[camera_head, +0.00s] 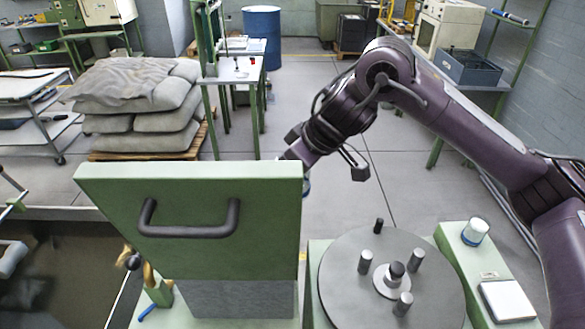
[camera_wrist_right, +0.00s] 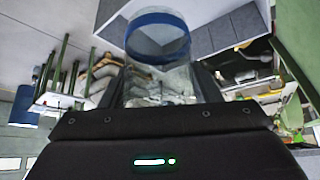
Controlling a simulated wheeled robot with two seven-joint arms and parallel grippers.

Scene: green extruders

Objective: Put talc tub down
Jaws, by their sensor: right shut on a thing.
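My right gripper (camera_wrist_right: 160,84) is shut on the talc tub (camera_wrist_right: 158,72), a pale, see-through-looking tub with a blue band, between its two dark fingers in the wrist view. In the head view my right arm reaches in from the right, and its hand is mostly hidden behind the upright green panel. A small blue and white bit of the held tub (camera_head: 306,186) shows at the panel's right edge. I cannot tell what lies directly below the tub. My left gripper is not in view.
A green panel with a dark handle (camera_head: 190,230) blocks the near middle. A round grey plate with several upright pegs (camera_head: 345,285) stands beside it. Stacked sacks (camera_head: 135,100) lie behind; the floor between is clear.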

